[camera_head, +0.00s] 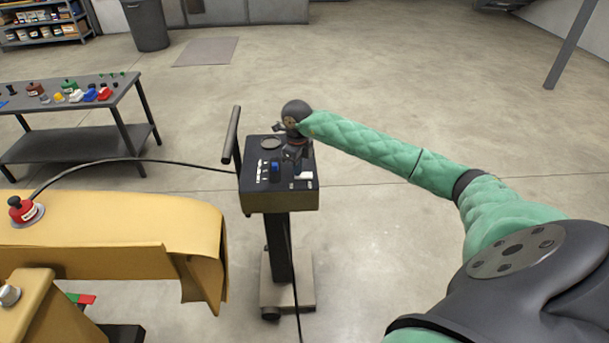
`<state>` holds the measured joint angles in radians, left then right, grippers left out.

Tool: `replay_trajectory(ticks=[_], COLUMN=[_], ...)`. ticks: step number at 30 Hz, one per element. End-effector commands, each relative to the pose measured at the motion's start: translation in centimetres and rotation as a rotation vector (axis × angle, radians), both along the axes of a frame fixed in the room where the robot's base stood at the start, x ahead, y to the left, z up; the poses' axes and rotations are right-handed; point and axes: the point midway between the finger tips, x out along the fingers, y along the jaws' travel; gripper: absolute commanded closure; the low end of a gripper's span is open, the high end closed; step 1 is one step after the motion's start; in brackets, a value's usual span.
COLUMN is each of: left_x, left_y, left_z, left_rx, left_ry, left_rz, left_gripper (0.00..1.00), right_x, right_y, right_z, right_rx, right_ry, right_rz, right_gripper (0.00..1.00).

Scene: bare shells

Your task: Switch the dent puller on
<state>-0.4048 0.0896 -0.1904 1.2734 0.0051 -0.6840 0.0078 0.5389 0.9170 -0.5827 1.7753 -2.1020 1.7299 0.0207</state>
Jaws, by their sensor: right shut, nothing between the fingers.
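The dent puller (279,202) is a dark box with a yellowish front edge, standing on a wheeled post in the middle of the head view. Its top panel carries a blue switch (275,170), a row of small white marks, a white piece at the right and a round dark disc. My right arm, in green padded covering, reaches in from the right. My right gripper (291,152) is shut and empty, over the right rear part of the panel, near the blue switch. Whether it touches the panel cannot be told. My left gripper is out of view.
A black cable (150,160) runs from the box to a red-topped puller head (23,210) on a yellow car panel (120,230) at left. A dark handle (231,135) rises at the box's left. A workbench (70,97) with small parts stands behind. Floor behind the box is clear.

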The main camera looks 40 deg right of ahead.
Motion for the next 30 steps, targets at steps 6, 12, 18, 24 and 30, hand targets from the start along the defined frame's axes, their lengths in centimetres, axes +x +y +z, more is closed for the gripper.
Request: replay_trajectory(ticks=[6,12,18,24,30], left_x=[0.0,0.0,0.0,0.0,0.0], left_y=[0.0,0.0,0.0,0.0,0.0], left_z=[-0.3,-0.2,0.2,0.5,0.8], left_rx=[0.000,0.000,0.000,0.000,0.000], left_ry=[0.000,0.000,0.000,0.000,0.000], left_rz=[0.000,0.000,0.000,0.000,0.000], left_gripper=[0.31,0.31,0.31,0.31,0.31], right_x=[0.0,0.0,0.0,0.0,0.0], right_y=[0.0,0.0,0.0,-0.1,-0.1], right_z=[-0.3,-0.1,1.0,2.3,3.6], right_rx=[0.000,0.000,0.000,-0.001,0.000], right_ry=[0.000,0.001,0.001,0.000,-0.001], right_rz=[0.000,0.000,0.000,-0.001,-0.001], right_gripper=[1.00,1.00,1.00,1.00,1.00])
